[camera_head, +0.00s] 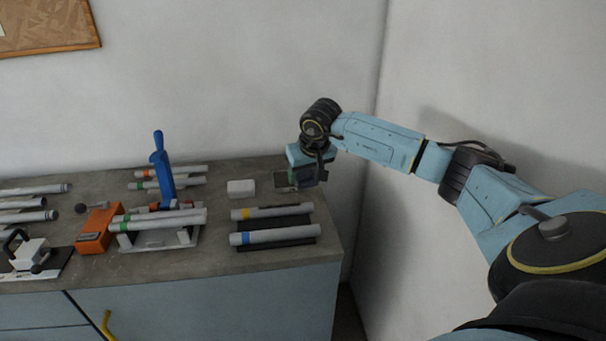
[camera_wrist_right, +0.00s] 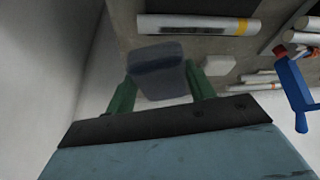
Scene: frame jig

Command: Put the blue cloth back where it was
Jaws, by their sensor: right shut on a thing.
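The blue cloth (camera_wrist_right: 158,74) shows in the right wrist view as a dark blue-grey folded piece between the two green fingers of my right gripper (camera_wrist_right: 161,83). The gripper is shut on it. In the head view my right gripper (camera_head: 307,180) points down over the back right end of the bench (camera_head: 222,183), and the cloth is mostly hidden by it. A dark flat patch (camera_head: 281,180) lies on the bench just left of the gripper. I cannot tell whether the cloth touches the bench. My left gripper is not in view.
A white block (camera_head: 241,189) is left of the gripper. Tubes with yellow (camera_head: 272,212) and blue bands (camera_head: 275,235) lie in front. A blue upright handle (camera_head: 162,168), an orange block (camera_head: 97,231) and more tubes stand further left. Walls close in behind and to the right.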

